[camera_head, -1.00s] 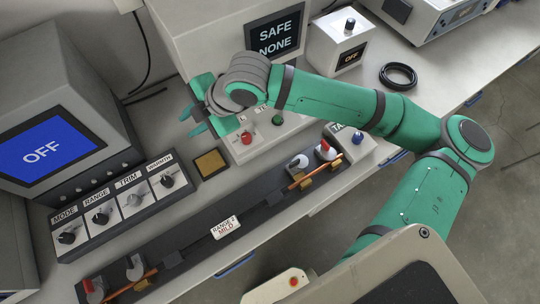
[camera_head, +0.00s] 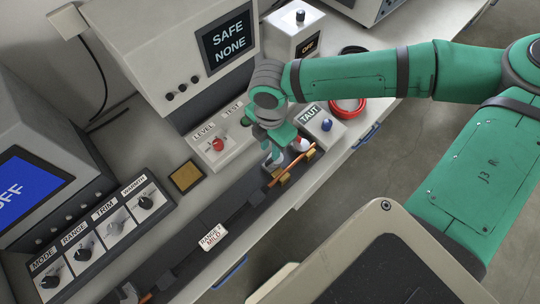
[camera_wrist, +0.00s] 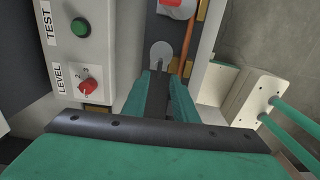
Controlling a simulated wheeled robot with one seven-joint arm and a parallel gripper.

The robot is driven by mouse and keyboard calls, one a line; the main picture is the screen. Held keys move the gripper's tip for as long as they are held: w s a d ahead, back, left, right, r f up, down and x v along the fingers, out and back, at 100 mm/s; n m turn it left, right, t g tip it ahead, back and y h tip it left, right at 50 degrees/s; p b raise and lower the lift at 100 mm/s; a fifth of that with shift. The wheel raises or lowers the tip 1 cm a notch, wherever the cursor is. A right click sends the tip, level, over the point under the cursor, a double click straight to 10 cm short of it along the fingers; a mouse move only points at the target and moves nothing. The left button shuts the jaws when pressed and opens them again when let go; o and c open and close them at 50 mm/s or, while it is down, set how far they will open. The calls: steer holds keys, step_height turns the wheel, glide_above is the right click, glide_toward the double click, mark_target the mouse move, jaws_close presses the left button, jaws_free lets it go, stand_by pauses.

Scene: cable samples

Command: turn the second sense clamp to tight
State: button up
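The long dark fixture rail (camera_head: 180,256) has clamp knobs near each end. At its right end are a grey-topped clamp knob (camera_head: 276,162) and, beyond it, a white clamp knob with a red part (camera_head: 299,145). I see no label saying which is the second sense clamp. My gripper (camera_head: 272,150) is low over the grey knob. In the wrist view the grey knob (camera_wrist: 161,51) is just ahead of the fingertips, in line with the gap between them. The fingers look apart, with the dark rail between. Contact with the knob cannot be told.
The LEVEL/TEST box (camera_head: 217,146) with red and green knobs stands close left of my gripper. The TAUT box (camera_head: 320,122) is close right. A red cable coil (camera_head: 347,108) lies behind. The screen (camera_head: 228,42) reads SAFE NONE. A tan pad (camera_head: 186,177) lies left.

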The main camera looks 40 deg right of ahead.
mark_target(270, 159)
step_height(270, 159, down, 6)
steer(key=shift+f, duration=0.25)
jaws_close()
